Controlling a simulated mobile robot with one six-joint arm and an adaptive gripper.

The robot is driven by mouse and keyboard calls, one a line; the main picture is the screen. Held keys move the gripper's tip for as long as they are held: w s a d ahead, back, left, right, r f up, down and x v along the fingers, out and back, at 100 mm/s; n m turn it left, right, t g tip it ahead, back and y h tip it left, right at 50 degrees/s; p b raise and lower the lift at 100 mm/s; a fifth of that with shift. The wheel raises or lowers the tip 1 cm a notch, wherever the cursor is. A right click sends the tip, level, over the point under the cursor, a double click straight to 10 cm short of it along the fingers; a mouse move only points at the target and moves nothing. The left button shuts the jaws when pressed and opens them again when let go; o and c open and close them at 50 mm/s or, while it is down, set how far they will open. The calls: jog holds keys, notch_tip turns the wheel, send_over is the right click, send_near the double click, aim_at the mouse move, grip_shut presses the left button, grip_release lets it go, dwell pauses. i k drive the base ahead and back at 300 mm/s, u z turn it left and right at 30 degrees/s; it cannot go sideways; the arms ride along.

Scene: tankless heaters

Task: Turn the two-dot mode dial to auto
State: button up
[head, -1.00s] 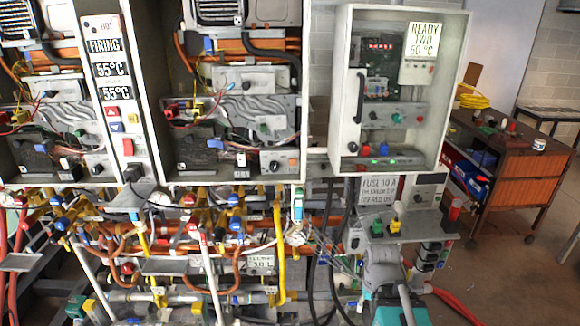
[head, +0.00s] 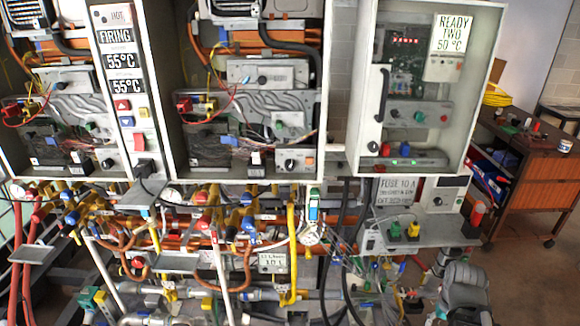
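Several dials show, but the dots and the auto mark are too small to read, so I cannot tell which is the two-dot dial. One dark round dial (head: 290,164) is on a pale plate at the lower right of the middle heater. A similar dial (head: 108,163) is at the lower right of the left heater. Small knobs, including a green one (head: 419,116), sit on the grey panel in the right cabinet (head: 484,85). A grey link of my arm is at the bottom right. My gripper is not visible, and nothing of mine touches any dial.
Pipes, coloured valves and hoses (head: 290,230) crowd the space below the heaters. A grey shelf (head: 440,233) juts out under the right cabinet. The cabinet's clear front has a dark handle (head: 382,95). A brown workbench (head: 540,185) stands at the right, with open floor before it.

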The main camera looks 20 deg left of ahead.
aim_at(289, 164)
jog(key=k, duration=1.6)
jog(key=u, duration=0.75)
jog(key=i, duration=0.95)
